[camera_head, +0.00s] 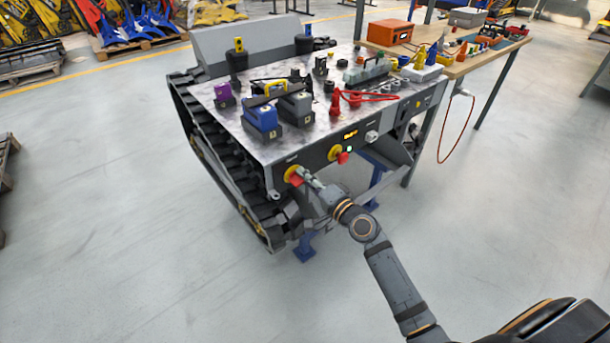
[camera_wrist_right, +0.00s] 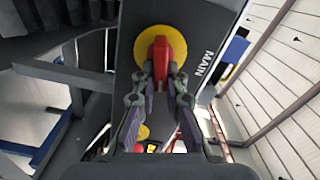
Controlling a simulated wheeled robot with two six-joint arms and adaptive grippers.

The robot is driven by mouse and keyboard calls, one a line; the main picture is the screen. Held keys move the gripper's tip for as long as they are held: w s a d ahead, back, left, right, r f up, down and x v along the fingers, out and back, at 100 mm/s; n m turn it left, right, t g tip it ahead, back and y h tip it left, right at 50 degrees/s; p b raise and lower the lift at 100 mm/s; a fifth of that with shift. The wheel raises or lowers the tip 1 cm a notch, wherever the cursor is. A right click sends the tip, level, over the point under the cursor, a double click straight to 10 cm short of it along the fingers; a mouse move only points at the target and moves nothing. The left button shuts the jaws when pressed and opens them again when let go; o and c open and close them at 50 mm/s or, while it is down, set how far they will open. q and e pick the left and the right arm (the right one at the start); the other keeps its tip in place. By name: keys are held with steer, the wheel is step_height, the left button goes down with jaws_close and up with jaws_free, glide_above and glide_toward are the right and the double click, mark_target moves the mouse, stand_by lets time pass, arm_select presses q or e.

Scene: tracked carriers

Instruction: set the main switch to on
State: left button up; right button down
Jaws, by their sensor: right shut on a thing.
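The main switch is a red handle (camera_wrist_right: 160,50) on a round yellow plate (camera_wrist_right: 142,50), with the label MAIN beside it in the right wrist view. In the head view its yellow plate (camera_head: 291,172) is on the carrier's front panel, near the left corner. My right gripper (camera_wrist_right: 161,78) is shut on the red handle, one finger on each side. The handle runs roughly up and down in the wrist view. In the head view my right gripper (camera_head: 304,177) reaches the switch from the front right and partly hides it. My left gripper is not in view.
A second red knob (camera_head: 343,158) on a yellow plate, a green light (camera_head: 349,149) and an orange display (camera_head: 350,134) are farther right on the panel. Blue and grey battery-like blocks (camera_head: 262,118) stand on the carrier's top. A black track (camera_head: 215,160) runs along its left side.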

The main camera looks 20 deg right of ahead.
steer(key=shift+f+m, duration=0.2)
steer(key=shift+m, duration=0.9)
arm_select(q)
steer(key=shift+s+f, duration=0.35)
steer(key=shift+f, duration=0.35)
arm_select(e)
steer(key=shift+m, duration=0.3)
steer(key=c, duration=1.4)
jaws_free()
steer(key=shift+d, duration=0.1)
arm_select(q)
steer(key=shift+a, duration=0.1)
arm_select(e)
steer(key=v, duration=0.7)
steer(key=shift+s, duration=0.25)
